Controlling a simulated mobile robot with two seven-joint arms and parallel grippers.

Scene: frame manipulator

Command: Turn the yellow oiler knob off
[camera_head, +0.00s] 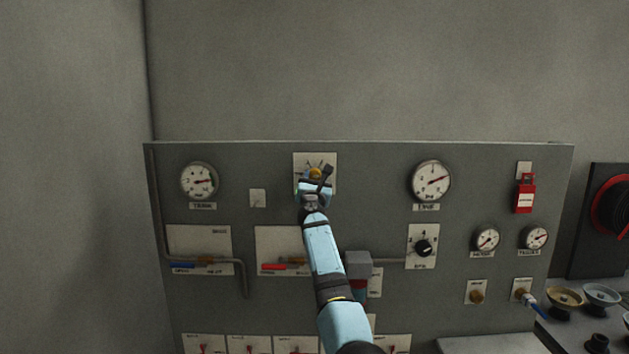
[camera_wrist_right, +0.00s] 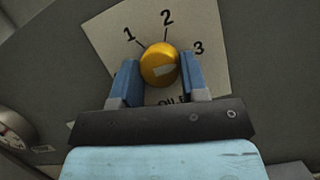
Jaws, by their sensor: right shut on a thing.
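The yellow oiler knob (camera_head: 315,173) sits on a pale plate (camera_head: 300,161) at the top middle of the panel, mostly hidden behind my right gripper (camera_head: 318,180) in the head view. In the right wrist view the yellow knob (camera_wrist_right: 159,64) shows between the two blue fingers of my right gripper (camera_wrist_right: 164,78), which is shut on it. The plate (camera_wrist_right: 215,65) carries the numbers 1, 2 and 3 around the knob; the lettering below is partly covered. A pale mark on the knob's face points to the right. My left gripper is not in view.
The grey panel (camera_head: 380,165) carries a gauge (camera_head: 199,181) to the left and a larger gauge (camera_head: 431,181) to the right. A black knob (camera_head: 423,247), a red switch (camera_head: 524,195) and a row of levers at the bottom also stand out from it.

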